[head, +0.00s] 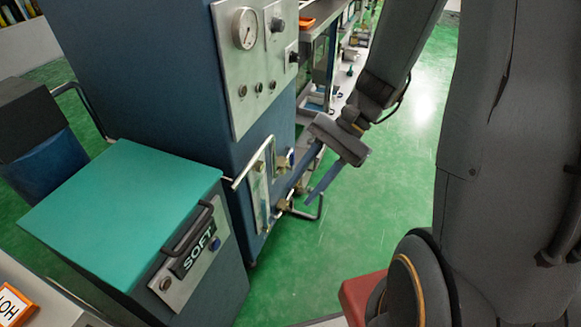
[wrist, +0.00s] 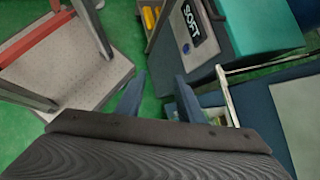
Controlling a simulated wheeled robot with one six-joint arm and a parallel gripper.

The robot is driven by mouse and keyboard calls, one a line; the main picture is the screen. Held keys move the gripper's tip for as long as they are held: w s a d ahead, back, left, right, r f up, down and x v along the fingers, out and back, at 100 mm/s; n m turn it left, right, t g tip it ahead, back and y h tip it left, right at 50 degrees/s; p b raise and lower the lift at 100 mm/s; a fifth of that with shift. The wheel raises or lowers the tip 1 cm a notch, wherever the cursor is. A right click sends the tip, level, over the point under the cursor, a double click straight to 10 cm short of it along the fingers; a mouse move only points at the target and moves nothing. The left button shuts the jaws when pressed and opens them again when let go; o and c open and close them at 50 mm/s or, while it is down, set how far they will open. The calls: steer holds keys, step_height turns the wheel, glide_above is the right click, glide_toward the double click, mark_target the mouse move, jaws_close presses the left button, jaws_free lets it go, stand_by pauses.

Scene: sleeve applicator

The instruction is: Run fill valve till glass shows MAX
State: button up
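The sight glass (head: 259,200) is a narrow upright gauge low on the blue machine's side in the head view; its level and any MAX mark are too small to read. A pale bent lever (head: 240,180) stands at its upper end, with brass fittings beside it. A grey bent lever (head: 319,209) sticks out at its lower brass fitting (head: 283,204). Which lever is the fill valve I cannot tell. My gripper (head: 298,195) reaches down beside the lower fitting.
The blue machine (head: 140,65) carries a panel with a dial (head: 245,28) and knobs. A teal-topped cabinet marked SOFT (head: 125,195) stands at front left. Shelves (head: 320,70) stand behind. A grey platform (wrist: 75,75) shows in the wrist view.

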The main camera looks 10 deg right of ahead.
steer(key=w+f+m+t+y+b, duration=0.2)
steer(key=w+f+m+y+b, duration=0.2)
steer(key=w+f+b, duration=0.35)
steer(key=m+t+y+b, duration=0.3)
steer(key=m+t+b, duration=0.7)
steer(key=t+b, duration=0.15)
glide_toward(294, 156)
steer(key=x, duration=0.3)
steer(key=shift+b+x, duration=1.55)
steer(key=shift+x, duration=2.35)
jaws_close()
